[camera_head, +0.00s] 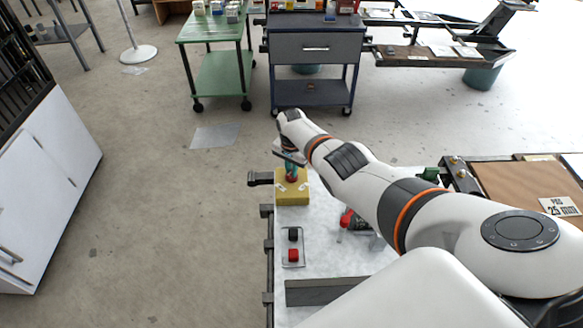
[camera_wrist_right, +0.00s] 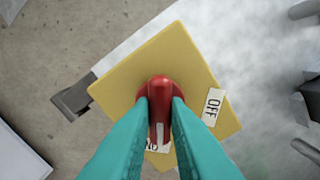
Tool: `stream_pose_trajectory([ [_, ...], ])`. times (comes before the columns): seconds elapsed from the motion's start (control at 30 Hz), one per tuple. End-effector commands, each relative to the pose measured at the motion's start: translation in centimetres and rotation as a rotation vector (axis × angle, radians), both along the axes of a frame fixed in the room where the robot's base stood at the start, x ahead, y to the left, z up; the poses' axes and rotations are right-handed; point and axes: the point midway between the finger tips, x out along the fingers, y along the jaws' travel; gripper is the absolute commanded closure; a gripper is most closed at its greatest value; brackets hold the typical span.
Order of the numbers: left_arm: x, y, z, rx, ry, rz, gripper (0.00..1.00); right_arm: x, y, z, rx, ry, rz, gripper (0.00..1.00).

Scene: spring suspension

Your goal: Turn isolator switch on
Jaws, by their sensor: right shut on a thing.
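The isolator switch is a yellow square plate (camera_head: 302,190) with a red knob (camera_head: 292,180), at the far left of the white bench top in the head view. In the right wrist view, the plate (camera_wrist_right: 130,65) fills the middle and the red knob (camera_wrist_right: 159,88) sits at its centre. My right gripper (camera_head: 291,167) reaches down onto the knob; its teal fingers (camera_wrist_right: 160,105) are closed on both sides of the knob's handle. The handle lies toward a partly hidden label (camera_wrist_right: 157,146) at the bottom. The OFF label (camera_wrist_right: 213,106) is to the right. My left gripper is out of view.
A panel with a black button (camera_head: 293,235) and a red button (camera_head: 293,255) lies nearer on the bench. A red-handled device (camera_head: 347,218) stands right of it, partly under my right arm. A dark bracket (camera_head: 261,178) sticks out beside the plate.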

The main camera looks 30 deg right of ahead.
Motion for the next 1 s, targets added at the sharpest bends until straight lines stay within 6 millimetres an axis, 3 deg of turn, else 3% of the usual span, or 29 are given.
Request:
stream_pose_trajectory([
  [0.4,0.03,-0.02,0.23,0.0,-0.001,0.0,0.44,0.13,-0.05,0.13,-0.002,-0.004,-0.171,1.0],
  [0.93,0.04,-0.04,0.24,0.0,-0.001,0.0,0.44,0.13,-0.13,0.15,-0.003,-0.004,-0.192,1.0],
  [0.97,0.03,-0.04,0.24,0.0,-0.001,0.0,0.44,0.13,-0.13,0.15,-0.003,-0.004,-0.192,0.81],
  [1.0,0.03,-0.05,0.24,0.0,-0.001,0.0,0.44,0.13,-0.12,0.14,-0.003,-0.004,-0.191,0.74],
])
